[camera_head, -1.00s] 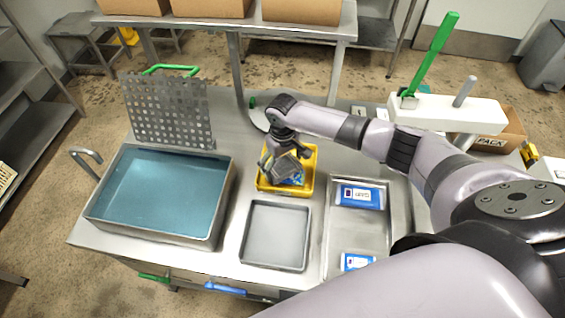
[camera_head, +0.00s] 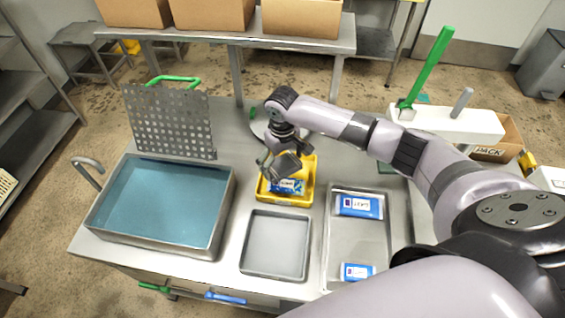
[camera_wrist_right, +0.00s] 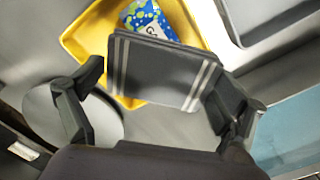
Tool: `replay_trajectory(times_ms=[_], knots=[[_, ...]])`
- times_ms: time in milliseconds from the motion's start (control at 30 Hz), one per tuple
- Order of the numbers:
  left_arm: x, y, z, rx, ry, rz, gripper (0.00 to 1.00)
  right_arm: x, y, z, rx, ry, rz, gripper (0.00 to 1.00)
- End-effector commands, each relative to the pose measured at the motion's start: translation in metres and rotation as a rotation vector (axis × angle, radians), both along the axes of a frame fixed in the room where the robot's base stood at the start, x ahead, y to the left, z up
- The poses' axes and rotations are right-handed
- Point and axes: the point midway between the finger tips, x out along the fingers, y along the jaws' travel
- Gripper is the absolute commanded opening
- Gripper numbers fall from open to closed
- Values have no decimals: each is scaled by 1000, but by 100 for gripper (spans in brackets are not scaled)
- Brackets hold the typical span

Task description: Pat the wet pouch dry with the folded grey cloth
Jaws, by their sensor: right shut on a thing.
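The folded grey cloth (camera_wrist_right: 162,75), dark with pale stripes near two edges, is held between the fingers of my right gripper (camera_head: 280,160). A blue patterned pouch (camera_head: 288,186) with a white label lies in the yellow tray (camera_head: 312,178). The wrist view shows part of the pouch (camera_wrist_right: 148,18) beyond the cloth's edge; the cloth hides the rest. The cloth is over the back part of the tray; I cannot tell if it touches the pouch. My left gripper is out of view.
A water-filled basin (camera_head: 93,217) stands left, with a perforated plate (camera_head: 170,122) behind it. An empty grey tray (camera_head: 275,247) lies in front of the yellow one. A metal tray (camera_head: 357,240) with blue pouches (camera_head: 358,205) is at right.

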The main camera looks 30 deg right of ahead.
Motion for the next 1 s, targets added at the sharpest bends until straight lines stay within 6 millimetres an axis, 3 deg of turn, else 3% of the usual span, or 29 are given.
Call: replay_trajectory(times_ms=[367, 1000], knots=[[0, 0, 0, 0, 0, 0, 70, -1, -1, -3, -1, -2, 0, 69], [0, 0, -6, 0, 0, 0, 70, -16, -17, -56, -39, -68, -1, 69]])
